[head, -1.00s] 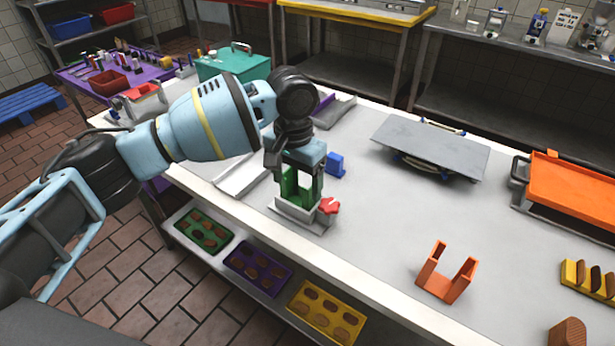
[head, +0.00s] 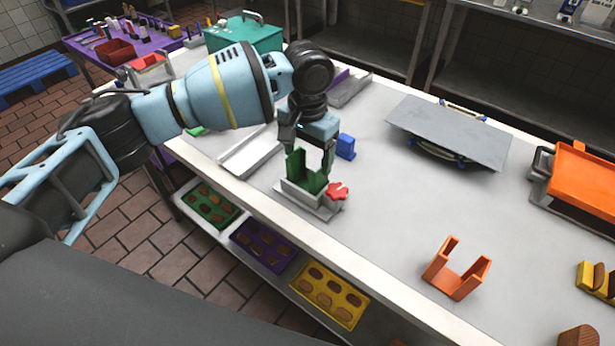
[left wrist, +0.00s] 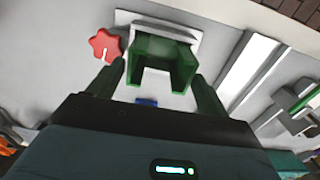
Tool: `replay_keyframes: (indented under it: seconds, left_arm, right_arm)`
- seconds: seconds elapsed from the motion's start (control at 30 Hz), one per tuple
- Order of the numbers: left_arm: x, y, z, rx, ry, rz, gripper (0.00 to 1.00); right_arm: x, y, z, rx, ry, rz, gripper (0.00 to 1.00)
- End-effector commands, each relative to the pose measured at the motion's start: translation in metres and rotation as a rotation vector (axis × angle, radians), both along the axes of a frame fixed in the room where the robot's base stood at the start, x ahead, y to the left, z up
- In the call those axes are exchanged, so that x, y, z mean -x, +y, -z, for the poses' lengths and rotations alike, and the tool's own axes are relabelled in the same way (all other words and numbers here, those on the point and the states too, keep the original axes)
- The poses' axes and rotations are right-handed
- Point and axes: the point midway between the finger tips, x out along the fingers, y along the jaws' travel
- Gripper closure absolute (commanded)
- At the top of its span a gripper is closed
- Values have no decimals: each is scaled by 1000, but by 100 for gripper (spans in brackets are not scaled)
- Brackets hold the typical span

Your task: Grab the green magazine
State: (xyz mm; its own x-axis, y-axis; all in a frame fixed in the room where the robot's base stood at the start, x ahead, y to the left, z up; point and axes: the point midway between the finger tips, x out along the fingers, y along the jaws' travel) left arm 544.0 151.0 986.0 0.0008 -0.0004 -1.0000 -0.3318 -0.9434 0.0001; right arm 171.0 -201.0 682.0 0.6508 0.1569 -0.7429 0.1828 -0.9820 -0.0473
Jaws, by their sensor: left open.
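The green magazine (head: 306,171) is a U-shaped green holder standing upright in a light grey base on the table. It also shows in the left wrist view (left wrist: 162,50), straight ahead of the fingers. My left gripper (head: 307,168) points down over it in the head view, with its fingers at the magazine's sides. In the left wrist view, the open fingers (left wrist: 157,80) stand on either side of the magazine, and small gaps seem to show between them and it. A red knob (head: 338,190) is at the right of the base. My right gripper is not in view.
A blue block (head: 345,146) stands just behind the gripper. An orange U-shaped holder (head: 457,272) stands to the right near the front edge. A grey plate (head: 450,133) is farther back. The table between them is clear.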

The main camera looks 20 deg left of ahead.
Motion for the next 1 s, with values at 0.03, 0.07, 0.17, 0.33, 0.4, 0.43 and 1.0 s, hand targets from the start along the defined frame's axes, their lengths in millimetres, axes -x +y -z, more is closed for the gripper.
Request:
replay_keyframes:
  seconds: [0.03, 0.07, 0.17, 0.33, 0.4, 0.43, 1.0]
  left_arm:
    - [0, 1, 7, -2, 3, -1, 22]
    - [0, 1, 11, -2, 3, -1, 22]
    - [0, 1, 26, -2, 3, -1, 22]
    - [0, 1, 45, -2, 3, 0, 22]
    - [0, 1, 48, -1, 2, -1, 22]
    - [0, 1, 49, -1, 2, -1, 22]
    - [0, 1, 48, 0, 1, 0, 54]
  right_arm:
    - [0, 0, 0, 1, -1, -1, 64]
    - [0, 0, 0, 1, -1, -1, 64]
    - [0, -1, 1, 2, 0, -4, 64]
    - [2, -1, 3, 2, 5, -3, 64]
    - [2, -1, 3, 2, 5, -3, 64]
    - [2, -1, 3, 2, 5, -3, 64]
    - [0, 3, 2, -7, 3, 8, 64]
